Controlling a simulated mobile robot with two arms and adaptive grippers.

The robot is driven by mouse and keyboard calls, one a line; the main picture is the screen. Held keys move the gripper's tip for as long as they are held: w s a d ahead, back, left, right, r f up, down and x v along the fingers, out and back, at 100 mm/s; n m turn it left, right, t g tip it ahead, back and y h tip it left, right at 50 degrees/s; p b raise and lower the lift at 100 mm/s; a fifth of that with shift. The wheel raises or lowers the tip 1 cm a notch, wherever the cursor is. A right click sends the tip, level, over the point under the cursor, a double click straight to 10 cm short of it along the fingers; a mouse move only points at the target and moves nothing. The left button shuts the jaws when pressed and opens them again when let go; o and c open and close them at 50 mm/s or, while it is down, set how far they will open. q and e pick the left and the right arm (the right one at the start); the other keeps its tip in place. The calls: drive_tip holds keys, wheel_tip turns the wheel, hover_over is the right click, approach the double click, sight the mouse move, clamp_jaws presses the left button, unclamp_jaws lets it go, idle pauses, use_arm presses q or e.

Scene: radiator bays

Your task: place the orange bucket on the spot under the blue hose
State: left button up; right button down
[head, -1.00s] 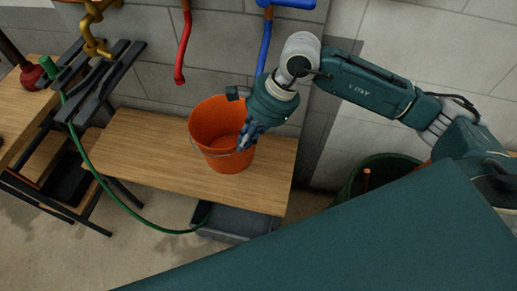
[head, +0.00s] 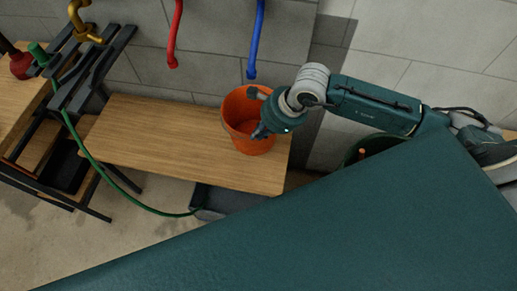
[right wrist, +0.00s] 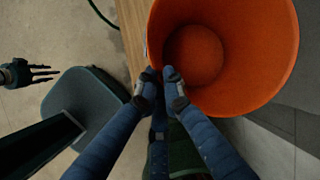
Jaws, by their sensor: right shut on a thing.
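The orange bucket (head: 236,110) is upright at the right end of the wooden bench (head: 150,140) in the head view. I cannot tell whether its base touches the bench. The blue hose (head: 256,38) hangs down the wall, its lower end just above the bucket's rim in the picture. My right gripper (head: 260,132) is shut on the bucket's near rim. In the right wrist view its fingers (right wrist: 163,76) meet at the rim of the bucket (right wrist: 240,98), which looks empty. My left gripper (right wrist: 42,73) shows at the left edge, empty, its fingers apart.
A red hose (head: 175,35) and a yellow pipe (head: 80,20) hang left of the blue hose. A dark tray (head: 215,203) lies under the bench, with a green hose (head: 110,185) running to it. A green bin (head: 375,145) stands right. The bench's left part is clear.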

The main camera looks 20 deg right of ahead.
wheel_tip(320, 180, down, 7)
drive_tip(key=b, duration=0.3)
drive_tip(key=shift+r, duration=0.15)
drive_tip(key=c, duration=1.9)
unclamp_jaws()
drive_tip(key=p+v, duration=0.6)
drive_tip(key=v, duration=0.6)
